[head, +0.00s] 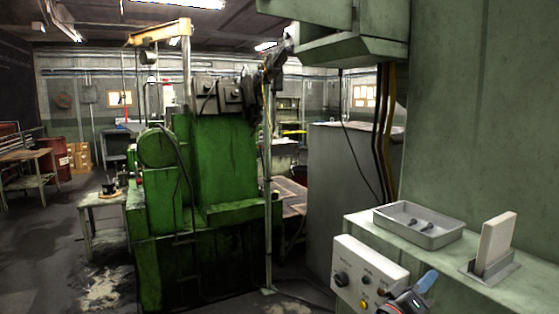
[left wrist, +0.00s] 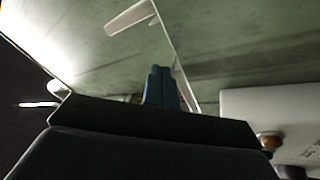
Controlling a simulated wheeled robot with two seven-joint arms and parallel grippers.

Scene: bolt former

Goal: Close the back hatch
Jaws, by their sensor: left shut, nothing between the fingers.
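My left gripper (head: 424,284) is low at the right of the head view, in front of the white control box, with its blue fingertips up. In the left wrist view its blue fingers (left wrist: 162,88) are pressed together with nothing between them. Behind them is a pale green panel with a thin bright edge and a white bar handle (left wrist: 131,17); it looks like a hatch (left wrist: 100,65), but I cannot tell for sure. Whether the fingers touch it is unclear. No hatch can be made out in the head view. My right gripper is not in view.
The white control box (head: 350,262) with knobs and buttons sits on the green machine's front. A grey tray (head: 445,237) with bolts and an upright pale plate in a holder (head: 497,240) stand on the ledge. A green machine (head: 225,160) stands at the left, beyond open floor.

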